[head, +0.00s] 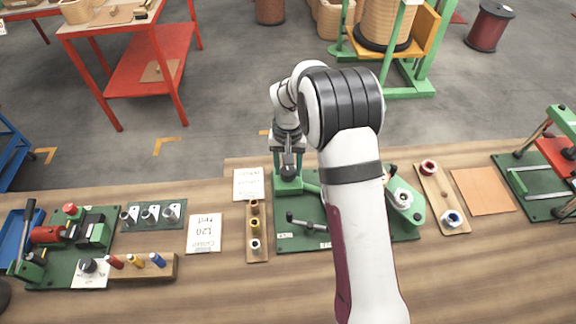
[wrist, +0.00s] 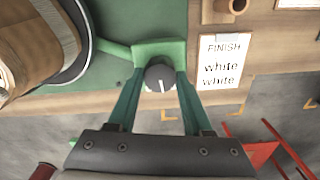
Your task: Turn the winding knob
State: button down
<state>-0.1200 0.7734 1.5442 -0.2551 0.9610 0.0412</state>
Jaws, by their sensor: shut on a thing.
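The winding knob (wrist: 160,77) is dark grey and round, with a white pointer line on its face. It sits on a green block (wrist: 158,48) at the edge of the green winder base. My gripper (wrist: 161,88) has one green finger on each side of the knob and is shut on it. The winder's green base plate (head: 300,236) is partly hidden behind my arm.
A FINISH card (wrist: 221,61) lies beside the block. A large brown coil (wrist: 28,35) is close to my gripper's left.

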aim_at(288, 170)
jog(key=shift+c, duration=1.6)
grip_release()
notch_tip(288, 170, up, 16)
jog(key=s+d+r+m, duration=0.15)
jog(key=s+r, duration=0.25)
jog(key=s, duration=0.9)
jog(key=s+f+m+y, duration=0.1)
jog(key=s+f, duration=0.1)
jog(key=s, duration=0.7)
jog(key=s+f+m, duration=0.1)
jog(key=s+f, duration=0.1)
jog(key=s, duration=0.8)
jog(key=shift+s+d+y, duration=0.3)
jog(key=shift+y, duration=0.1)
